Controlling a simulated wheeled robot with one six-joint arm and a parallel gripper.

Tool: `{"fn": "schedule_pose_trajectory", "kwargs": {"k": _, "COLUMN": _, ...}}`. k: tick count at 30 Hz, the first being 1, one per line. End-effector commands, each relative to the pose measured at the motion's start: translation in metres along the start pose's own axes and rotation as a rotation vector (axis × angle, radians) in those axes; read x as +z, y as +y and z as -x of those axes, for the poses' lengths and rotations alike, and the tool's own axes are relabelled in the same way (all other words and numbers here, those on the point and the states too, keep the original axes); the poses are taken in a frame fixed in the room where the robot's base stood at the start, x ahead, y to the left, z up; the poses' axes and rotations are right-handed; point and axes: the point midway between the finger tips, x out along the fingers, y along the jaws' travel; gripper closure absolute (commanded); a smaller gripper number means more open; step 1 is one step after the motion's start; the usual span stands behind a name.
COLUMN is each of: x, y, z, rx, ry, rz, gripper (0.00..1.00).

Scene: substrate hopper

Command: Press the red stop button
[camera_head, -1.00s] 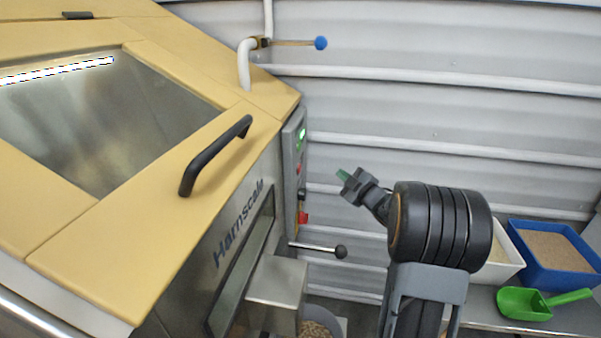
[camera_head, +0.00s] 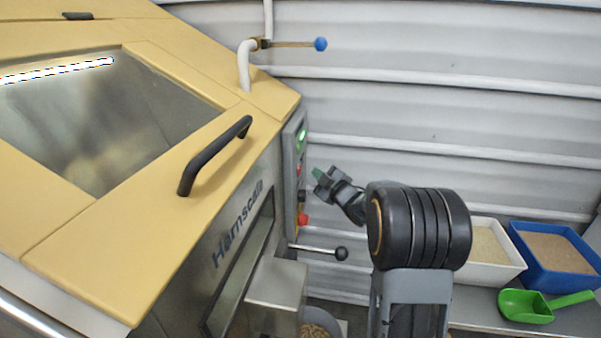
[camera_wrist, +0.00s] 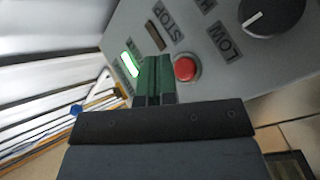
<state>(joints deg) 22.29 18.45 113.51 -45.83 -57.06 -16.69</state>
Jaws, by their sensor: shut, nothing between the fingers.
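The red stop button (camera_wrist: 186,68) is a round red dome in a pale ring on the grey control panel (camera_wrist: 215,50), close to the printed word STOP. In the head view the small red button (camera_head: 298,169) shows on the panel's narrow visible face. My gripper (camera_wrist: 153,62) has green fingers, shut and empty. In the wrist view the fingertips lie just left of the red button, slightly overlapping its ring in the picture. The head view shows my gripper (camera_head: 317,174) to the right of the panel, with a small gap.
A black knob (camera_wrist: 272,15) marked LOW and a lit green element (camera_wrist: 129,63) are on the panel. Below the button are another red part (camera_head: 303,219) and a black-balled lever (camera_head: 341,254). A black handle (camera_head: 215,155) is on the hopper. Bins (camera_head: 560,285) stand right.

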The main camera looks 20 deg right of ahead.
Motion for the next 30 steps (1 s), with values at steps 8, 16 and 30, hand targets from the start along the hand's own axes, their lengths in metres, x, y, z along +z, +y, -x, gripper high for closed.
{"fn": "schedule_pose_trajectory", "kwargs": {"k": 8, "x": -0.0065, "y": -0.0074, "z": -0.0091, "rx": 0.000, "ry": 0.000, "rz": -0.001, "gripper": 1.00}}
{"fn": "schedule_pose_trajectory", "kwargs": {"k": 16, "x": -0.0075, "y": -0.0074, "z": -0.0099, "rx": 0.000, "ry": 0.000, "rz": -0.001, "gripper": 1.00}}
{"fn": "schedule_pose_trajectory", "kwargs": {"k": 30, "x": -0.0075, "y": -0.0075, "z": -0.0098, "rx": 0.000, "ry": 0.000, "rz": -0.001, "gripper": 1.00}}
